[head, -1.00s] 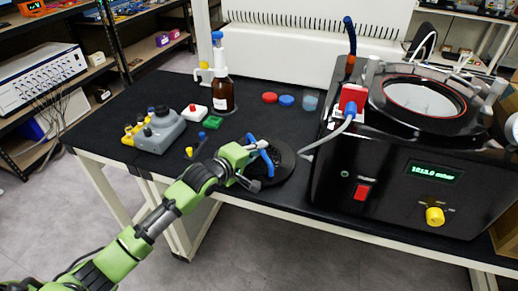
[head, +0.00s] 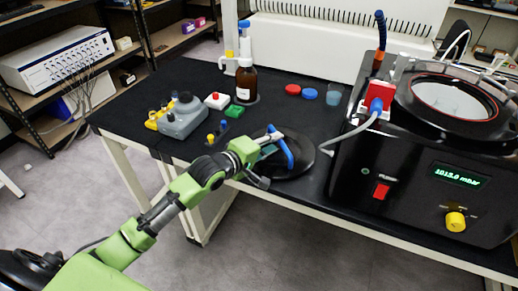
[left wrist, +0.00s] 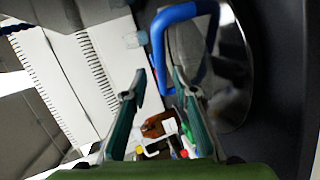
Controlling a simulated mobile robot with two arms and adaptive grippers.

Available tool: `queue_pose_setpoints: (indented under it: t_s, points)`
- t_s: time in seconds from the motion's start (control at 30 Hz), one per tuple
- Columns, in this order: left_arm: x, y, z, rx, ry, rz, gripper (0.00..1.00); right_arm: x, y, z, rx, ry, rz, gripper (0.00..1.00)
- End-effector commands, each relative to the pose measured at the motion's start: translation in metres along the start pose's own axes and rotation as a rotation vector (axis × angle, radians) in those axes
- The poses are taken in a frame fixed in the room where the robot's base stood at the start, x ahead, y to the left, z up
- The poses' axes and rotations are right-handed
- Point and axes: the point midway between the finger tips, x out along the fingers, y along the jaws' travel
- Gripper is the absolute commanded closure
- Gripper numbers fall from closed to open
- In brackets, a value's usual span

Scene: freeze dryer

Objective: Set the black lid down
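The black lid (head: 301,162) is a round, glossy dark disc with a blue loop handle (head: 287,150). In the head view it appears to lie on the black bench top, left of the freeze dryer. My left gripper (head: 267,158) is at the handle. In the left wrist view its fingers (left wrist: 158,74) are spread apart, with the blue handle (left wrist: 186,12) at the right fingertip and the lid (left wrist: 235,70) behind it. Nothing shows clamped between the fingers. Part of the lid is hidden by the gripper. My right gripper is not in view.
The freeze dryer (head: 410,185) stands right of the lid, with a grey hose (head: 350,133) running close to it. A brown bottle (head: 246,84), a grey device (head: 184,118), red and blue caps (head: 293,90) and a small beaker (head: 333,95) stand behind. The bench's front edge is close.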

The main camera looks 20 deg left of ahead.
Motion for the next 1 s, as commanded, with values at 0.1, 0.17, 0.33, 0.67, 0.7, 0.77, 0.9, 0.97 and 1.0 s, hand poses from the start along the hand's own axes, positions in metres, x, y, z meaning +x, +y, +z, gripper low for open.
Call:
queue_pose_setpoints:
  t_s: [0.1,0.17,0.33,0.67,0.7,0.77,0.9,0.97,1.0]
  points:
    - [-0.027,-0.002,0.001,0.001,-0.001,-0.003,0.74,-0.001,0.000,0.000,0.000,0.001,0.000,0.60]
    - [-0.039,-0.001,0.001,0.000,-0.001,-0.002,0.74,-0.001,0.000,0.000,-0.001,0.001,0.000,0.60]
    - [-0.064,-0.001,0.001,0.000,-0.001,-0.002,0.74,-0.001,0.000,-0.001,-0.001,0.001,0.000,0.60]
    - [-0.079,0.000,0.000,0.000,0.000,-0.001,0.74,-0.001,0.001,-0.001,-0.002,0.001,0.001,0.60]
    - [-0.079,0.000,0.000,0.000,0.000,0.000,0.74,-0.001,0.001,-0.001,-0.002,0.001,0.001,0.60]
    - [-0.079,0.000,0.000,0.000,0.000,0.000,0.74,-0.001,0.002,-0.001,-0.002,0.001,0.002,0.60]
    - [-0.079,0.000,0.000,0.000,0.000,0.000,0.74,-0.001,0.003,0.000,-0.002,0.000,0.003,0.60]
    - [-0.079,0.000,0.000,0.000,0.000,0.000,0.74,-0.001,0.003,0.000,-0.003,0.000,0.003,0.60]
    - [-0.078,0.000,0.000,0.000,0.000,0.000,0.74,-0.001,0.003,0.000,-0.003,0.000,0.003,0.60]
